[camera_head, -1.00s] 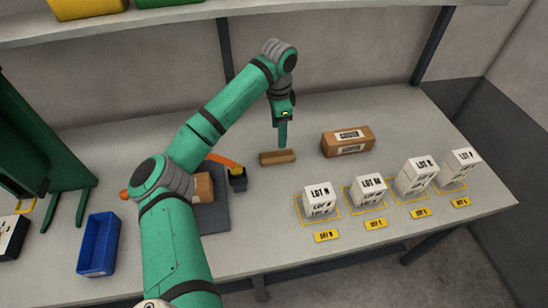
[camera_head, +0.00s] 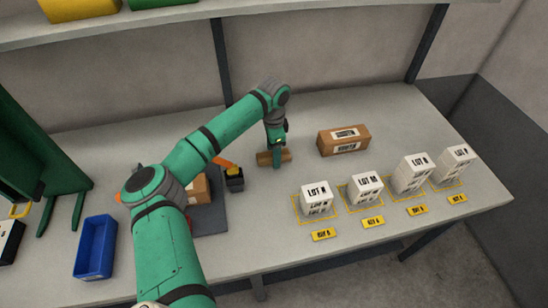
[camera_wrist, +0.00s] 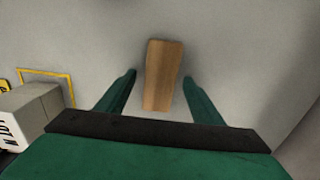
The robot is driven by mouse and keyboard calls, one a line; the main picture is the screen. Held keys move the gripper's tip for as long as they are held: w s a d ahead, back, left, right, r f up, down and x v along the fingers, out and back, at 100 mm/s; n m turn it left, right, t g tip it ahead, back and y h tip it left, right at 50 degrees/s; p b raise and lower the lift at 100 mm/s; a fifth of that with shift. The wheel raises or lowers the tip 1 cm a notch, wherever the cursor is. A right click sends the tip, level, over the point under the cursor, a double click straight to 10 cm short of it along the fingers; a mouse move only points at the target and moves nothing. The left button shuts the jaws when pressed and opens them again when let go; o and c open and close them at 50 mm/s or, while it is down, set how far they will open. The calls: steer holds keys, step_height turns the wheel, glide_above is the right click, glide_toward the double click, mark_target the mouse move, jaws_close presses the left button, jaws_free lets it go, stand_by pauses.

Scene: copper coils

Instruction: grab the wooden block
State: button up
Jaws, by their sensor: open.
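The wooden block (camera_head: 265,159) is a small brown bar lying on the grey table. In the wrist view the wooden block (camera_wrist: 163,75) lies lengthwise between my two green fingers, with a gap on each side. My gripper (camera_head: 277,163) points down over the block and hides part of it in the head view. In the wrist view my gripper (camera_wrist: 158,85) is open, and its fingers straddle the block without visibly touching it. The near end of the block lies close to the dark bar of my gripper.
A cardboard box (camera_head: 343,140) lies right of the block. White lot boxes (camera_head: 316,199) stand in yellow outlines at the front right. A black holder (camera_head: 235,181) and a blue bin (camera_head: 96,247) are to the left. The table behind the block is clear.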

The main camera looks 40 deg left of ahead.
steer(key=shift+f, duration=0.15)
steer(key=c, duration=1.2)
steer(key=shift+o, duration=0.2)
